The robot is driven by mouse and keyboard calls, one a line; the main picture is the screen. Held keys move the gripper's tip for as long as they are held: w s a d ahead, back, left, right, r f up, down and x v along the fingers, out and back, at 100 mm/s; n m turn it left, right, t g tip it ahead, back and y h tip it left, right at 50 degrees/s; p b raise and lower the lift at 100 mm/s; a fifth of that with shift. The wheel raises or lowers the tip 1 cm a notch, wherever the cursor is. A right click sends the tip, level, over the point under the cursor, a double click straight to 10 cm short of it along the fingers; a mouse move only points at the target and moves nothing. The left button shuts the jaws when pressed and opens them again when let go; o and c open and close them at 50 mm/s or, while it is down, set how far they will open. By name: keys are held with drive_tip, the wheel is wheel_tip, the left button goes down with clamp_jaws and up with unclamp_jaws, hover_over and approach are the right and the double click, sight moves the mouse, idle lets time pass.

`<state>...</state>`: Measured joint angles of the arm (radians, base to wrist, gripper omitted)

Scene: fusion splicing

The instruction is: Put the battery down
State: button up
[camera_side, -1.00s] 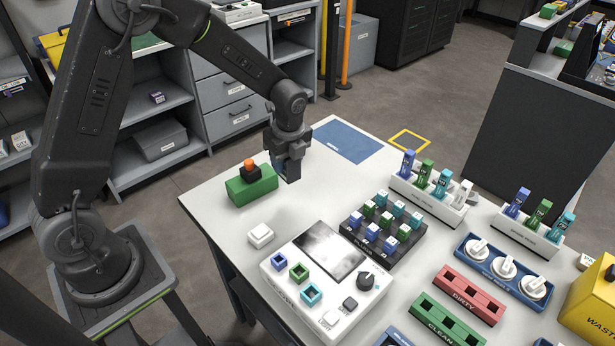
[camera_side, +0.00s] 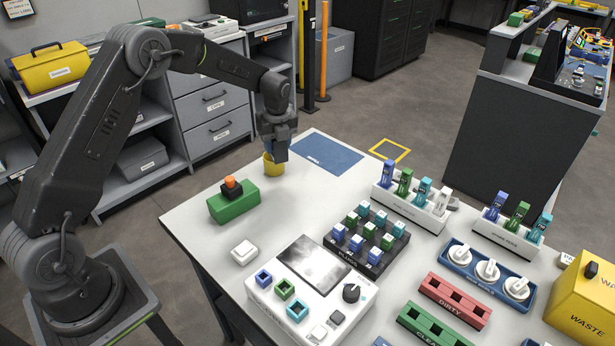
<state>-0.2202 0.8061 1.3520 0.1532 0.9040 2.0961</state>
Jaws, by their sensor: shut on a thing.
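My gripper (camera_side: 278,152) points down over the far left part of the white table, near the blue mat (camera_side: 328,153). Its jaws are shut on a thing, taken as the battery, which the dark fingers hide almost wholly. A round yellow cup-like object (camera_side: 270,167) shows just behind and left of the fingers. I cannot tell whether the fingers touch it. A green block (camera_side: 235,207) with a black piece and orange top (camera_side: 231,184) stands in front and to the left of my gripper.
A white button box (camera_side: 244,252) and the splicer (camera_side: 300,290) lie nearer the camera. A dark rack of coloured blocks (camera_side: 366,240), upright holders (camera_side: 412,213) and a yellow waste bin (camera_side: 590,300) fill the right.

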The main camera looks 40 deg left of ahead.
drive_tip(key=w+d+f, duration=0.1)
drive_tip(key=d, duration=0.1)
drive_tip(key=w+d+f, duration=0.3)
drive_tip(key=d+f, duration=0.1)
drive_tip(key=d, duration=0.1)
drive_tip(key=shift+w, duration=0.25)
drive_tip(key=shift+f, duration=1.95)
drive_tip(key=o, duration=1.1)
drive_tip(key=shift+f, duration=0.2)
drive_tip(key=r, duration=0.4)
drive_tip(key=d+r, duration=0.1)
drive_tip(key=r, duration=0.7)
drive_tip(key=shift+s+d+r, duration=0.2)
drive_tip(key=shift+s+d, duration=0.15)
